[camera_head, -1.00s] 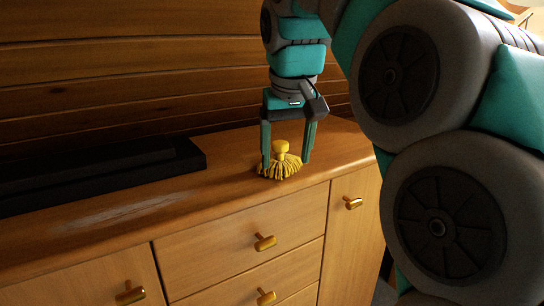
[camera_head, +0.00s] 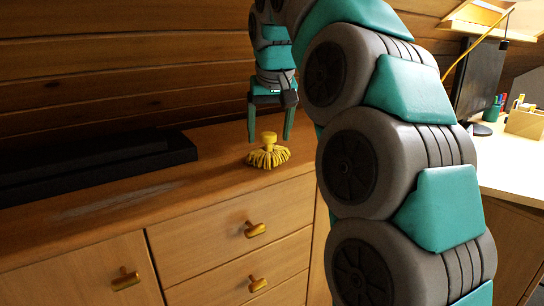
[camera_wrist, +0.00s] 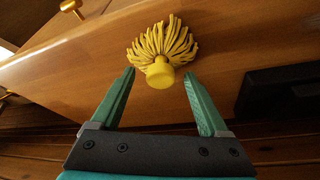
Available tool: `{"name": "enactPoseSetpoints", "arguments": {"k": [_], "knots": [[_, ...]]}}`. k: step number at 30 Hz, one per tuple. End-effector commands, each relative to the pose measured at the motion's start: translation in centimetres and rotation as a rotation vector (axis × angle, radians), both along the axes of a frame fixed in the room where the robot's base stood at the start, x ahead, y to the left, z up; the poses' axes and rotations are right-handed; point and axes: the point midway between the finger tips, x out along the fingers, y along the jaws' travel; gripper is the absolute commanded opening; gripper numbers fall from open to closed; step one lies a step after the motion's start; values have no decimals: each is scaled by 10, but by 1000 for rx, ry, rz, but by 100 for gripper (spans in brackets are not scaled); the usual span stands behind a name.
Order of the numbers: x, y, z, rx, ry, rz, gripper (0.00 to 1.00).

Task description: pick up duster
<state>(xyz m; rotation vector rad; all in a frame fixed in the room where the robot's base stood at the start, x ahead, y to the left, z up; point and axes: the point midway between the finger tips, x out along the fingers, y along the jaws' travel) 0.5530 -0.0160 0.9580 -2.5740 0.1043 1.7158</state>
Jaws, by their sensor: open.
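The yellow duster (camera_head: 268,154) sits on top of the wooden cabinet near its front edge, bristles down and its knob handle up. My gripper (camera_head: 269,142) is above it, fingers pointing down and spread on either side of the handle in the head view. In the wrist view, my open gripper (camera_wrist: 158,84) has the duster's round handle (camera_wrist: 160,74) just beyond and between its fingertips. The duster's fringe (camera_wrist: 165,40) fans out past the tips. Nothing is held. I cannot tell whether any finger touches the duster.
A long black object (camera_head: 95,170) lies on the cabinet top against the plank wall, left of the duster. The cabinet (camera_head: 225,222) has drawers with brass knobs. A desk (camera_head: 510,170) with a monitor (camera_head: 478,80) stands at the right. The cabinet top around the duster is clear.

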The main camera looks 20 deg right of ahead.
Motion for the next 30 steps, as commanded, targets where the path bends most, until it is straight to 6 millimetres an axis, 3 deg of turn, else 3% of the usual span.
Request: {"name": "enactPoseSetpoints", "arguments": {"k": [3, 11, 30], "knots": [[8, 1, -18, 0, 3, 1, 78], [10, 1, -18, 0, 2, 1, 77], [10, 1, -18, -1, 2, 2, 5]]}}
